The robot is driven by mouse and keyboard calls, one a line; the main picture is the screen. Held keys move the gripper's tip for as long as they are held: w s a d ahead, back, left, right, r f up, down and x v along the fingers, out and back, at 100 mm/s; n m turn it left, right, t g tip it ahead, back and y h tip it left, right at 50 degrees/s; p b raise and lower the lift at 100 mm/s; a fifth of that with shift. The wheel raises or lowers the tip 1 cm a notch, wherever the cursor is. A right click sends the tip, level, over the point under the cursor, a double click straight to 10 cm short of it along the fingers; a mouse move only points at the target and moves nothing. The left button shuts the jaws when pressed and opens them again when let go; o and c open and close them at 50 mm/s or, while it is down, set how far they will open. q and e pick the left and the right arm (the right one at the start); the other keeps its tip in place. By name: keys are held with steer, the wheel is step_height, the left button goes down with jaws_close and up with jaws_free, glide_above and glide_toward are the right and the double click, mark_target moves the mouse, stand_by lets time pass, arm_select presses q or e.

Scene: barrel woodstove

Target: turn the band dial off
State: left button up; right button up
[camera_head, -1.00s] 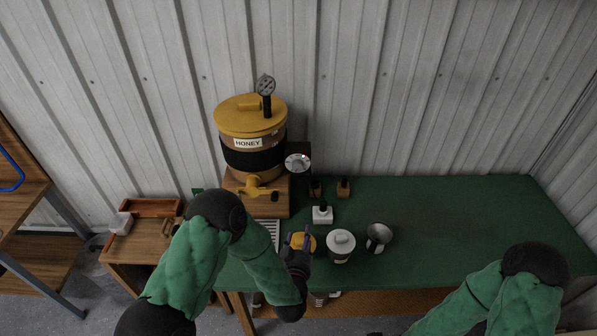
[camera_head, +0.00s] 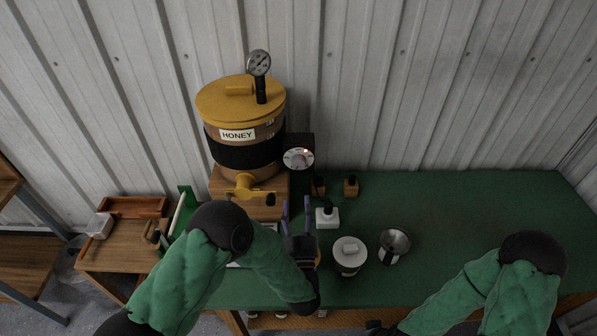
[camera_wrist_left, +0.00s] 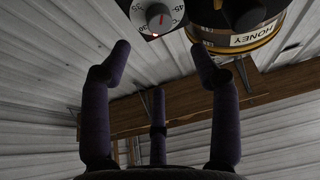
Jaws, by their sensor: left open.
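The band dial (camera_head: 298,158) is a pale round knob on a dark box, right of the honey tank (camera_head: 222,160). A small red light glows by its upper edge. The tank wears a black band (camera_head: 240,152). In the left wrist view the dial (camera_wrist_left: 158,17) is at the top, with a pointer, number marks and a red glow. My left gripper (camera_head: 296,203) is open and empty, below the dial in the head view and apart from it. Its spread fingers show in the left wrist view (camera_wrist_left: 158,52). Only a dark bit of my right gripper (camera_head: 375,328) shows at the bottom edge.
A yellow tap (camera_head: 246,187) juts from the tank, left of my left gripper. A white block (camera_head: 327,217), lidded jar (camera_head: 349,255) and metal cup (camera_head: 393,243) stand to the right. Two small wooden blocks sit below the dial. The green tabletop (camera_head: 470,220) is clear farther right.

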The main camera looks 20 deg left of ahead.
mark_target(299, 166)
arm_select(q)
steer(key=x, duration=1)
steer(key=shift+w+r, duration=0.1)
steer(key=shift+w, duration=0.25)
steer(key=c, duration=1.1)
